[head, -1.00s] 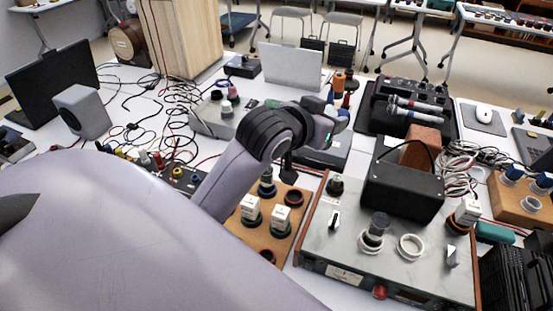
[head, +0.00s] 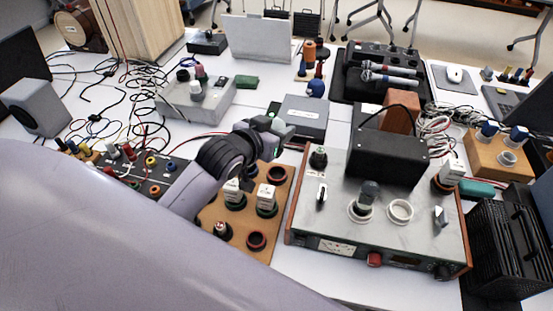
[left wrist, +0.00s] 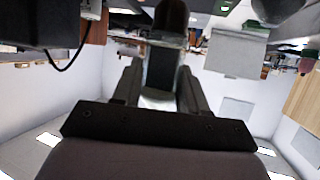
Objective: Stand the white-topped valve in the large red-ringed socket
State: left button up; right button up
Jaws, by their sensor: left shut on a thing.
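My left gripper (head: 272,130) is above the far edge of the wooden socket board (head: 212,214). In the left wrist view its fingers are shut on a valve (left wrist: 161,68), a dark grey cylinder with a brown end pointing away from the palm. A pale patch shows at its palm end; I cannot tell whether that is a white top. In the head view the gripper mostly hides it. An empty red-ringed socket (head: 277,174) lies at the board's far right. Another red-ringed socket (head: 256,240) is at the near edge. My right gripper is not in view.
White box-topped valves (head: 231,191) (head: 266,198) stand in green-ringed sockets, and a smaller valve (head: 222,228) stands near them. A grey amplifier (head: 325,222) with a black box (head: 388,158) is close on the right. Cables lie at left.

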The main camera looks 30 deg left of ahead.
pick_arm(q)
notch_tip(320, 180, down, 9)
jog(key=shift+f+b, duration=0.1)
jog(key=shift+b, duration=0.35)
jog(key=shift+f, duration=0.1)
jog(key=shift+f, duration=0.4)
jog(key=o, duration=1.1)
jog(key=shift+f, duration=0.1)
jog(key=shift+c, duration=0.2)
jog(key=shift+s, duration=0.1)
jog(key=shift+f, duration=0.1)
jog(key=shift+r, duration=0.6)
jog(key=shift+s, duration=0.4)
jog(key=v, duration=1.1)
jog(key=shift+r, duration=0.3)
